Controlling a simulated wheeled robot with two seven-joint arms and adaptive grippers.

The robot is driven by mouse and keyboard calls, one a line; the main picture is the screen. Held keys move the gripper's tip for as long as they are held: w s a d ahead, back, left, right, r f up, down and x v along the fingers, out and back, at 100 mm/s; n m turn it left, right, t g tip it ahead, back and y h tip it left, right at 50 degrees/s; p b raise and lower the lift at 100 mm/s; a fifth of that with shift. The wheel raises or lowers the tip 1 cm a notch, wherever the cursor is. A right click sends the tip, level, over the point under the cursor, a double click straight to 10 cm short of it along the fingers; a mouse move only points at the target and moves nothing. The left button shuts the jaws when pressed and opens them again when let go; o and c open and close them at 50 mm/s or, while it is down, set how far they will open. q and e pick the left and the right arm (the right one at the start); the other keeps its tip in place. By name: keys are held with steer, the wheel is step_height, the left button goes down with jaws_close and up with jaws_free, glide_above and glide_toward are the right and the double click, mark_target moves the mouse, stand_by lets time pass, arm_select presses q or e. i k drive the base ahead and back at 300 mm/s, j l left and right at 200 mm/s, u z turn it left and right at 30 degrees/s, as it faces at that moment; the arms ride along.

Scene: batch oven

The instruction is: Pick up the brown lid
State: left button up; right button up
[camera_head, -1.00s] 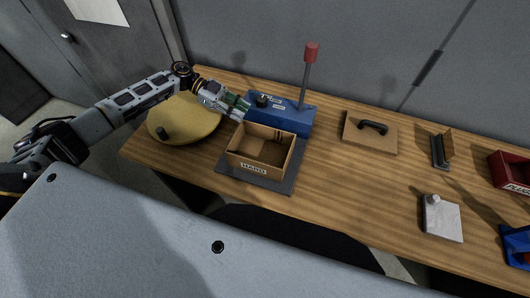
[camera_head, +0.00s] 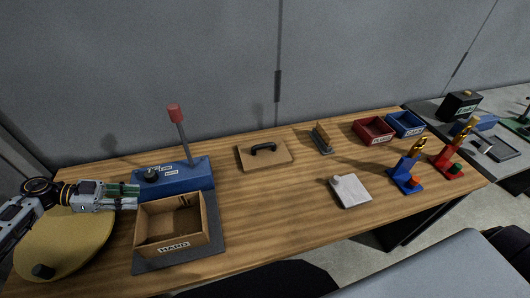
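The brown lid (camera_head: 262,162) is a flat, square board lying on the wooden table, left of the picture's middle, with a black bar handle (camera_head: 264,147) on top. My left gripper (camera_head: 137,197) is at the left, over the back left corner of the open brown box (camera_head: 148,238) labelled HARD. Its fingers look apart, with nothing seen between them. It is well to the left of the lid, with the blue lever device (camera_head: 199,176) between them. My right gripper is not in view.
A yellow round disc (camera_head: 60,240) lies under my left arm. Right of the lid are a small upright stand (camera_head: 322,140), a white block (camera_head: 350,191), red (camera_head: 374,130) and blue (camera_head: 405,124) bins, and blue and red stands. Bare tabletop lies in front of the lid.

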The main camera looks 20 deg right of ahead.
mark_target(263, 154)
steer(key=k+j, duration=0.2)
steer(key=j, duration=0.15)
steer(key=k+j, duration=0.25)
steer(key=j, duration=0.15)
steer(key=k+j, duration=0.2)
steer(key=j, duration=0.15)
